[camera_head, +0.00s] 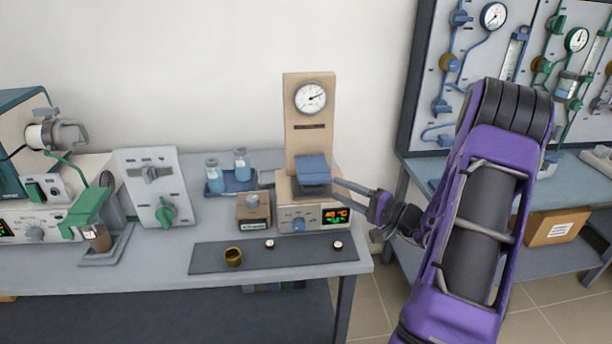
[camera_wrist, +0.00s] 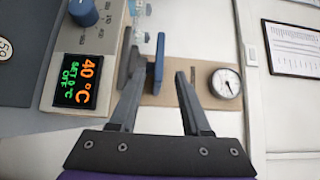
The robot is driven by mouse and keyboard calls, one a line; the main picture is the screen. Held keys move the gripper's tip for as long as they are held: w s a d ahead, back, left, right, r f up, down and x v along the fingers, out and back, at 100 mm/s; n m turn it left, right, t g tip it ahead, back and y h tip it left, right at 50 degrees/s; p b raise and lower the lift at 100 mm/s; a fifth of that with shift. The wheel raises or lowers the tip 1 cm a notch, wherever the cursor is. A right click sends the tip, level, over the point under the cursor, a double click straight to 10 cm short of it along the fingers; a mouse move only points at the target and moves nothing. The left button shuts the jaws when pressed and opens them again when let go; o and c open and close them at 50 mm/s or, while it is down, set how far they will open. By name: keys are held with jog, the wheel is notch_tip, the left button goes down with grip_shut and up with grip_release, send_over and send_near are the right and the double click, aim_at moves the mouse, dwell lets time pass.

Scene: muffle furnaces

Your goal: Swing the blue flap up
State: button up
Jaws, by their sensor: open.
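The blue flap (camera_head: 312,167) is on top of a beige furnace-like unit (camera_head: 291,216) with a lit display, in front of a beige post with a round gauge. It looks close to level. In the wrist view, turned on its side, the flap (camera_wrist: 158,52) shows edge-on above a grey part. My gripper (camera_head: 337,186) reaches in from the right at the flap's right side. Its two fingers (camera_wrist: 160,74) are open and spread to either side of the flap's near end. I cannot tell whether either finger touches it.
The round gauge (camera_head: 311,97) stands above the flap. A small beige box (camera_head: 253,213) and a blue tray with bottles (camera_head: 231,187) are left of the unit. A dark mat (camera_head: 210,257) in front holds a brass cup (camera_head: 233,257) and two small round pieces.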

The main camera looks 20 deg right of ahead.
aim_at(308, 176)
jog(key=x, duration=1.2)
grip_shut()
jog(key=shift+s, duration=0.1)
dwell(1.0)
